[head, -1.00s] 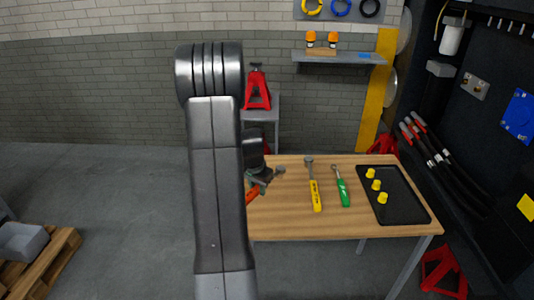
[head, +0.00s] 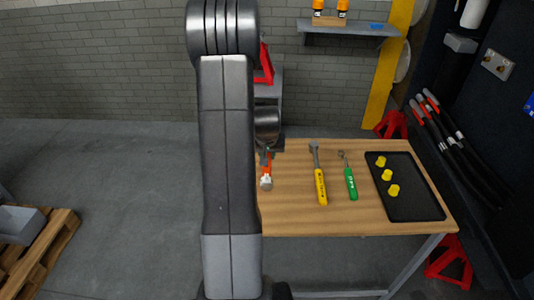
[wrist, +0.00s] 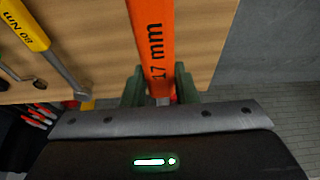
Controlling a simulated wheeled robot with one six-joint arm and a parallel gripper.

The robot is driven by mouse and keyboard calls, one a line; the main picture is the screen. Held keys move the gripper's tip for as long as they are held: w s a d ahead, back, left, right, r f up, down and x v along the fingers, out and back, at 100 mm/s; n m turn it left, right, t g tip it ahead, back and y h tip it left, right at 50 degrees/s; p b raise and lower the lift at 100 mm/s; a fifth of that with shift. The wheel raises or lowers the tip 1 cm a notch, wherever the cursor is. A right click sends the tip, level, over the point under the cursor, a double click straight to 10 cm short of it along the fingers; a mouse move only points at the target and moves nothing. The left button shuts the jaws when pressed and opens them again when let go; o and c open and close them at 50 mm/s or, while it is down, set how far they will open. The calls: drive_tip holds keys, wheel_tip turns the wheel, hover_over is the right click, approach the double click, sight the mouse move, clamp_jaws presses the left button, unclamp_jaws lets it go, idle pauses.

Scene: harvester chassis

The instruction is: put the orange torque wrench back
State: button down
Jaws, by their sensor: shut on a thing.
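The orange torque wrench (wrist: 153,40), marked "17 mm", runs between the two dark green fingers of my gripper (wrist: 160,86) in the wrist view. My gripper is shut on it. In the head view a short part of the orange wrench (head: 266,168) shows by the left side of the wooden table (head: 300,221), partly hidden by my arm. I cannot tell whether it touches the tabletop. A yellow wrench (head: 320,183) and a green wrench (head: 351,182) lie side by side on the table to its right. The yellow one (wrist: 25,25) also shows at the wrist view's upper left.
A black tray (head: 412,203) with several yellow pieces lies at the table's right. Red jack stands (head: 391,124) are behind and below the table. A dark panel with hoses (head: 450,140) stands at right. A wooden pallet (head: 40,250) lies on the floor at left.

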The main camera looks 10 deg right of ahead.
drive_tip(key=shift+r, duration=0.1)
drive_tip(key=shift+f+b, duration=0.4)
drive_tip(key=shift+b, duration=0.2)
wheel_tip(320, 180, down, 7)
drive_tip(key=b, duration=0.6)
drive_tip(key=c, duration=1.1)
unclamp_jaws()
drive_tip(key=shift+o, duration=0.2)
drive_tip(key=shift+f, duration=0.1)
drive_tip(key=v, duration=1.4)
